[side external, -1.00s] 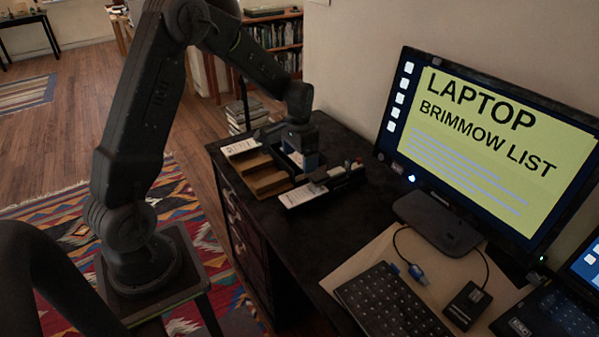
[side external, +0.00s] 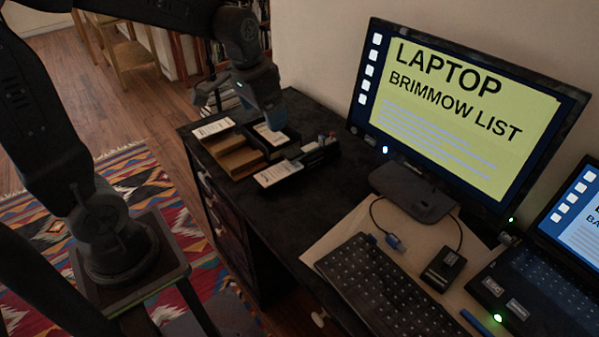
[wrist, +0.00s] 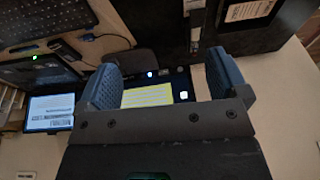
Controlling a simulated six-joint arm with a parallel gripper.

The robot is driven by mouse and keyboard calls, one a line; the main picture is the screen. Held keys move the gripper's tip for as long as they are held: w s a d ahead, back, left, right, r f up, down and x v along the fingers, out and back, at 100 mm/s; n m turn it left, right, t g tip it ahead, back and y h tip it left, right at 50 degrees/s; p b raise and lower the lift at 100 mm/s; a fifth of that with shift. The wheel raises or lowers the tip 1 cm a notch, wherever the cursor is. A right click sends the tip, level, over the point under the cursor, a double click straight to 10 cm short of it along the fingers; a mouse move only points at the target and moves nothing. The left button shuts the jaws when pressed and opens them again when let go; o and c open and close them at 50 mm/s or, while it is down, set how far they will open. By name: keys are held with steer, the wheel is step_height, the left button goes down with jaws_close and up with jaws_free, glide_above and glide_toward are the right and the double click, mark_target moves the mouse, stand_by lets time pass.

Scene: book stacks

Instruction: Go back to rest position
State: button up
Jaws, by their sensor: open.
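My gripper (side external: 272,122) hangs from my black arm in the side external view, over the back of the desk organizer. In the wrist view my gripper (wrist: 163,80) shows its two blue ridged fingers spread wide, with nothing held between them.
A white card (side external: 278,174) lies at the organizer's front. A monitor (side external: 465,105), a keyboard (side external: 375,285), a laptop (side external: 530,290) and a small black box (side external: 443,269) stand to the right. The dark desk top (side external: 290,225) is bare in front of the organizer. A patterned rug covers the floor.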

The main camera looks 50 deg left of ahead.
steer(key=s+d+r+t, duration=0.1)
steer(key=s+d+r, duration=0.1)
steer(key=s, duration=0.4)
steer(key=s+d+r+t, duration=0.1)
steer(key=s+d+t, duration=0.1)
steer(key=s+d, duration=0.3)
steer(key=s, duration=0.2)
steer(key=shift+s+r+h, duration=0.3)
steer(key=shift+r, duration=0.1)
